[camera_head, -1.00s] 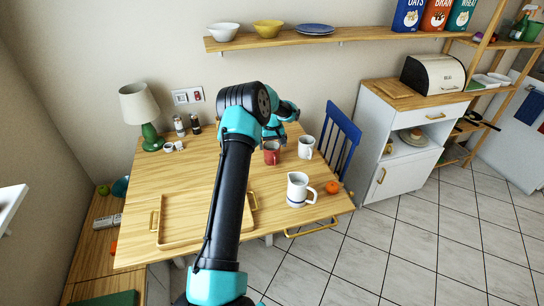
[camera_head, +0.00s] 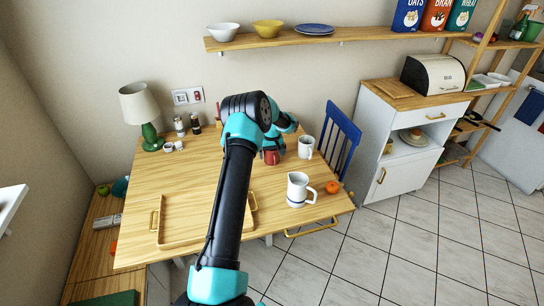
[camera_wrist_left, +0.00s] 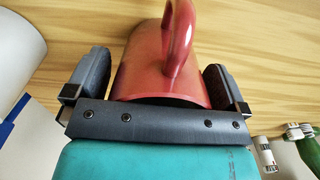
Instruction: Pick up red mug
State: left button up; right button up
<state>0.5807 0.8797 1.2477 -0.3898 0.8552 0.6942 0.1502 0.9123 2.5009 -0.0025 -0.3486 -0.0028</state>
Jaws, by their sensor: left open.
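The red mug (camera_head: 272,158) stands on the wooden table, partly hidden by my left gripper in the head view. My left gripper (camera_head: 272,150) is lowered around it from above. In the left wrist view the red mug (camera_wrist_left: 157,68) lies between the two dark fingers of my left gripper (camera_wrist_left: 155,75), with its handle toward the top of the picture. The fingers are open, one on each side of the mug, with a small gap at the left finger. My right gripper is not in view.
A white mug (camera_head: 305,147) stands just right of the red mug. A white jug (camera_head: 298,189) and an orange (camera_head: 332,187) are nearer the front. A wooden tray (camera_head: 180,240) lies at front left. A lamp (camera_head: 145,112) and shakers (camera_head: 179,126) stand at back left.

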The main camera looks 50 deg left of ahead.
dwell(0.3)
pick_arm(q)
jog(key=c, duration=0.9)
jog(key=shift+r, duration=0.2)
jog(key=shift+r, duration=0.7)
jog(key=shift+s+d+r, duration=0.15)
jog(key=shift+d+r, duration=0.05)
jog(key=shift+r, duration=0.3)
jog(key=shift+s+d+r, duration=0.1)
jog(key=shift+d+r, duration=0.05)
jog(key=shift+r, duration=0.3)
jog(key=s+d, duration=0.3)
jog(key=s+d+r, duration=0.1)
jog(key=s+d, duration=0.2)
jog(key=d, duration=0.1)
jog(key=s+d, duration=0.4)
jog(key=shift+d+r, duration=0.2)
